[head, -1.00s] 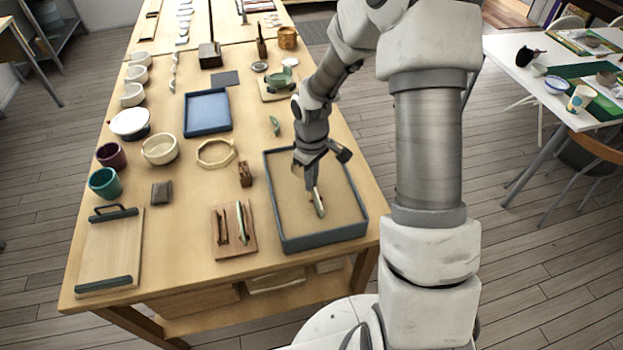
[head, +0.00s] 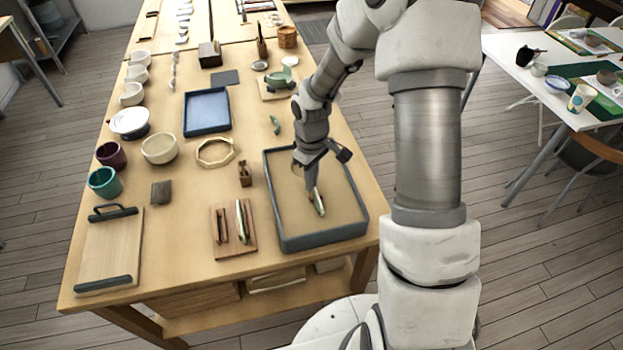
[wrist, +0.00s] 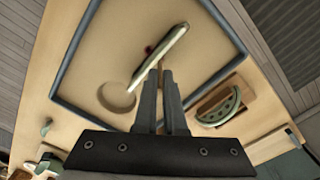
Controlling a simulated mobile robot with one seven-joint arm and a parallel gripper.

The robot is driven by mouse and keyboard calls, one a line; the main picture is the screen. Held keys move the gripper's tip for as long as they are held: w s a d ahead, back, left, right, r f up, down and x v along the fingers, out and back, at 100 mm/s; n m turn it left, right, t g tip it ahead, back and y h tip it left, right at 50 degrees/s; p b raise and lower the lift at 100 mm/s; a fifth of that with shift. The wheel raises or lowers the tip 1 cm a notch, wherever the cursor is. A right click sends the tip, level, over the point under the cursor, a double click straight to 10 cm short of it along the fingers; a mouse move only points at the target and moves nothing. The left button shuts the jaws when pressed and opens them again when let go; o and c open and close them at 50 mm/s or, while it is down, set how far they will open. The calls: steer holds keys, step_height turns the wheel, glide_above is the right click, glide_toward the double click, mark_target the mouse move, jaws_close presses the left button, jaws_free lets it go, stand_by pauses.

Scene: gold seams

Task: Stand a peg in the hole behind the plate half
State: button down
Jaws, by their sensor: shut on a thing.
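A pale plate half (head: 319,203) stands on edge in the sand of the grey-rimmed tray (head: 352,184). In the wrist view the plate half (wrist: 165,52) is a thin slanting strip just beyond my fingertips. My gripper (head: 312,187) is low over the sand, close beside the plate half. In the wrist view my gripper (wrist: 160,70) has its fingers almost together, with a thin brownish bit between the tips, seemingly the peg; its lower end is hidden. A small dark reddish spot (wrist: 148,49), perhaps a hole, shows in the sand beside the plate half.
A round mark (wrist: 117,97) lies in the sand near my fingers. A wooden board (head: 236,249) left of the tray bears upright pieces. A small wooden block (head: 245,175) stands near the tray's left wall. A green piece (head: 280,80) sits on a board behind.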

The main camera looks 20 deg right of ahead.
steer(key=shift+f+b, duration=0.6)
steer(key=shift+f, duration=0.25)
stand_by(0.3)
stand_by(0.4)
steer(key=c, duration=0.5)
jaws_free()
steer(key=shift+r, duration=0.15)
steer(key=shift+r+p, duration=2.35)
steer(key=shift+r, duration=0.55)
